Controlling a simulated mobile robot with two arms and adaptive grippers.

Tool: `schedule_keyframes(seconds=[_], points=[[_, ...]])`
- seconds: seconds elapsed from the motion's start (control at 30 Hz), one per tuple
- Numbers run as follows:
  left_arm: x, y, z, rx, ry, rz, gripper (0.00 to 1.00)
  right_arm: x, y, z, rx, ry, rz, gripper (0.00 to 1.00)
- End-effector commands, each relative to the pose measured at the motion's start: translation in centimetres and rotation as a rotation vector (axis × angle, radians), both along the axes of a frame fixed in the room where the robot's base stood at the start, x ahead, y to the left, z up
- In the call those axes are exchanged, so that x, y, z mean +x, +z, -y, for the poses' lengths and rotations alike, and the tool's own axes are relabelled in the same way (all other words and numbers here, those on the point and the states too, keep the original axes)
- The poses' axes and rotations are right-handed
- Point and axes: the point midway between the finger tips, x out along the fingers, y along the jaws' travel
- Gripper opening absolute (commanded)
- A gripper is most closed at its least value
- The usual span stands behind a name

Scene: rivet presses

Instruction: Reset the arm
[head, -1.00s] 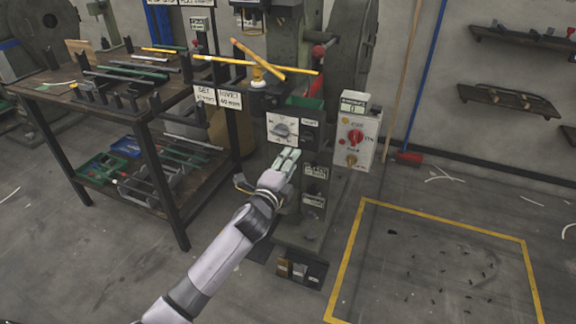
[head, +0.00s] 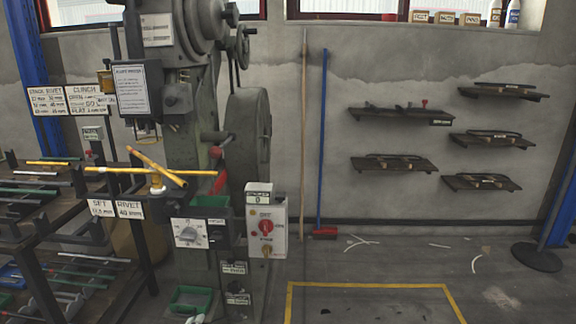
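Neither of my arms nor my grippers shows in the head view now. The rivet press (head: 190,95) stands left of centre, with a dark flywheel (head: 248,140) on its right side. Yellow bars (head: 150,170) lie crossed at the press's working point. A panel with a round dial (head: 190,233) is on the press front. A control box (head: 266,232) with a red knob is to its right.
A workbench (head: 35,215) with several rods stands at the left. Wall shelves (head: 395,164) hang at the right. A broom with a blue handle (head: 322,140) leans on the wall. A yellow floor outline (head: 370,286) surrounds open floor.

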Motion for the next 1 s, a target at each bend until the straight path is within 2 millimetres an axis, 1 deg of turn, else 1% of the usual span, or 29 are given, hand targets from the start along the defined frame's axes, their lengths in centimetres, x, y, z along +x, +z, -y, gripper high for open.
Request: schedule_keyframes(seconds=[0.03, 0.07, 0.1, 0.17, 0.2, 0.27, 0.3, 0.37, 0.4, 0.47, 0.5, 0.57, 0.6, 0.77, 0.8, 0.83, 0.97, 1.0], points=[[-2.2, -3.7, 0.0, -0.072, 0.040, -0.085, 0.33, 0.0, 0.0, 0.0, 0.000, 0.000, 0.000, 0.40], [-3.5, -5.6, 0.0, -0.115, 0.068, -0.132, 0.33, 0.0, 0.0, 0.0, 0.000, 0.000, 0.000, 0.40], [-5.3, -8.1, 0.0, -0.171, 0.104, -0.193, 0.33, 0.0, 0.0, 0.0, 0.000, 0.000, 0.000, 0.40], [-8.3, -11.7, 0.1, -0.252, 0.163, -0.287, 0.33, 0.0, 0.0, 0.0, 0.000, 0.000, 0.000, 0.40], [-10.4, -14.0, 0.3, -0.303, 0.206, -0.347, 0.33, 0.0, 0.0, 0.0, 0.000, 0.000, 0.000, 0.40], [-13.8, -17.2, 0.5, -0.376, 0.273, -0.437, 0.33, 0.0, 0.0, 0.0, 0.000, 0.000, 0.000, 0.40], [-16.1, -19.1, 0.8, -0.420, 0.319, -0.493, 0.33, 0.0, 0.0, 0.0, 0.000, 0.000, 0.000, 0.40], [-19.5, -21.6, 1.1, -0.481, 0.388, -0.574, 0.33, 0.0, 0.0, 0.0, 0.000, 0.000, 0.000, 0.40], [-21.6, -23.0, 1.3, -0.516, 0.432, -0.621, 0.33, 0.0, 0.0, 0.0, 0.000, 0.000, 0.000, 0.40], [-24.6, -24.8, 1.8, -0.563, 0.492, -0.686, 0.33, 0.0, 0.0, 0.0, 0.000, 0.000, 0.000, 0.40], [-26.5, -25.8, 2.0, -0.589, 0.531, -0.725, 0.33, 0.0, 0.0, 0.0, 0.000, 0.000, 0.000, 0.40], [-29.2, -27.2, 2.4, -0.625, 0.588, -0.781, 0.33, 0.0, 0.0, 0.0, 0.000, 0.000, 0.000, 0.40], [-30.9, -27.9, 2.7, -0.647, 0.623, -0.814, 0.33, 0.0, 0.0, 0.0, 0.000, 0.000, 0.000, 0.40], [-37.7, -30.3, 3.8, -0.719, 0.766, -0.942, 0.33, 0.0, 0.0, 0.0, 0.000, 0.000, 0.000, 0.40], [-38.3, -29.7, 3.7, -0.721, 0.778, -0.949, 0.33, -0.6, 0.6, 0.1, -0.002, 0.001, -0.009, 0.40], [-38.6, -29.6, 3.6, -0.717, 0.776, -0.950, 0.33, -1.2, 0.7, 0.2, -0.002, 0.002, -0.015, 0.40], [-40.8, -29.9, 3.2, -0.704, 0.778, -0.965, 0.33, -3.4, 0.4, 0.5, -0.004, 0.006, -0.032, 0.40], [-41.7, -29.9, 3.1, -0.701, 0.778, -0.972, 0.33, -4.3, 0.4, 0.7, -0.004, 0.007, -0.037, 0.40]])
